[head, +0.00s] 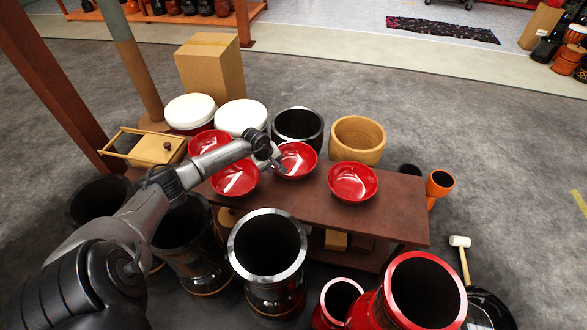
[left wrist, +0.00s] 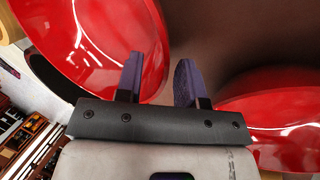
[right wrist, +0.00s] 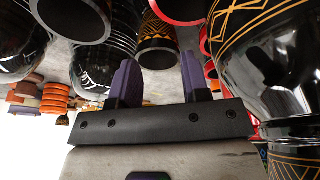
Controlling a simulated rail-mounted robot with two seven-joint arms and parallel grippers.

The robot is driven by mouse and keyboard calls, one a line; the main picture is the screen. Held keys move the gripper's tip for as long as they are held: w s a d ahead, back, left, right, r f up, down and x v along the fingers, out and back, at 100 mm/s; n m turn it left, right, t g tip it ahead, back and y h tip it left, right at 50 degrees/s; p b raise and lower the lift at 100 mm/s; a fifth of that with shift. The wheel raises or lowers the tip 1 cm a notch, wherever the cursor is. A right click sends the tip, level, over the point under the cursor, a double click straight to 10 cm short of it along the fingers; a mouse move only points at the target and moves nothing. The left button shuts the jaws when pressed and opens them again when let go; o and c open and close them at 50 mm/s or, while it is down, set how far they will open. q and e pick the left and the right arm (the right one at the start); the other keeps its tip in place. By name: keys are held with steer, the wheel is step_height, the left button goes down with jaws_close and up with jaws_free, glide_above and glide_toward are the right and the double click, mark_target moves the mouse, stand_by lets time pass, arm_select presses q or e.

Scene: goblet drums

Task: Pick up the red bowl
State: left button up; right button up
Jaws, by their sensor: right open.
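Several glossy red bowls stand on a brown bench (head: 390,215): a back-left bowl (head: 207,142), a front-left bowl (head: 234,179), a middle bowl (head: 299,160) and a right bowl (head: 352,182). My left gripper (head: 276,162) is over the bench at the middle bowl's left side. In the left wrist view its fingers (left wrist: 158,82) are apart and empty, with one red bowl (left wrist: 100,40) at left and another (left wrist: 285,115) at lower right. The left finger overlaps the first bowl's rim in the picture; I cannot tell whether they touch. My right gripper (right wrist: 160,82) is open and empty among drums.
White-topped drums (head: 240,117), a black drum (head: 298,125) and a tan drum (head: 358,139) stand along the bench's back. A wooden box (head: 157,149) is at left. Large goblet drums (head: 267,250) crowd the front. The bench's right end is clear.

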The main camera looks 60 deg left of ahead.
arm_select(q)
steer(key=b+x, duration=0.1)
steer(key=x, duration=0.2)
steer(key=shift+d, duration=0.1)
steer(key=shift+c, duration=0.6)
jaws_close()
